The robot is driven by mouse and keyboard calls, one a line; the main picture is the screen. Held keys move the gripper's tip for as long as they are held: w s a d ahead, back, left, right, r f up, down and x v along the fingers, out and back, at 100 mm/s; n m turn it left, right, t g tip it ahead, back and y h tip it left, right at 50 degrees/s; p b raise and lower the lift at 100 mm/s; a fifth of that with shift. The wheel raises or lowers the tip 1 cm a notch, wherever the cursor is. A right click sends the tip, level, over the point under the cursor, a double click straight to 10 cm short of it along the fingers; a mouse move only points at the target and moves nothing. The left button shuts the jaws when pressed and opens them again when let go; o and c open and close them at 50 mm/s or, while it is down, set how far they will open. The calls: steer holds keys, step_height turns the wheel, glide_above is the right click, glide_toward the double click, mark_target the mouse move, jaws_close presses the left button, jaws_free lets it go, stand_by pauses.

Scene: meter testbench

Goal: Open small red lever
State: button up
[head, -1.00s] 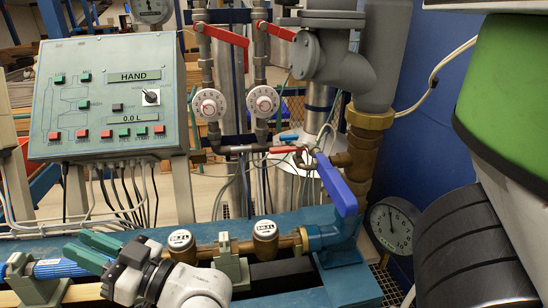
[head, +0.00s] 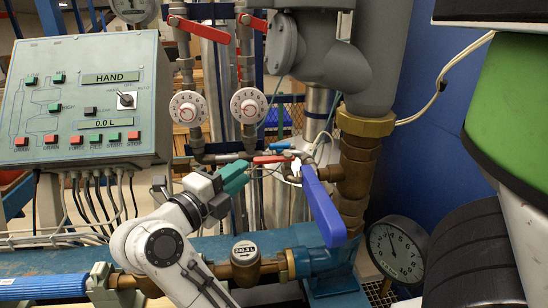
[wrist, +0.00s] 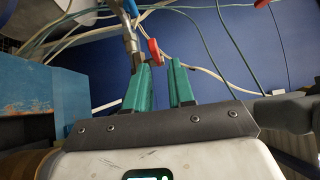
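The small red lever (head: 272,159) lies roughly level on the thin horizontal pipe, left of the big blue lever (head: 323,205). My gripper (head: 243,170) has green fingers and is just left of and slightly below the red lever in the head view. In the wrist view the red lever (wrist: 154,50) shows just beyond the fingertips of my gripper (wrist: 163,66), close to the left finger. The fingers are apart with nothing between them. I cannot tell whether a fingertip touches the lever.
Two larger red levers (head: 200,27) sit higher on vertical pipes above white dials (head: 187,108). A control box (head: 85,95) with hanging cables stands at left.

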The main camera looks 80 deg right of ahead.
mark_target(268, 158)
steer(key=x, duration=0.3)
steer(key=p+x, duration=0.1)
steer(key=x, duration=0.3)
steer(key=f+x, duration=0.1)
steer(key=x, duration=0.3)
steer(key=shift+s+p, duration=0.1)
steer(key=shift+p, duration=0.25)
jaws_close()
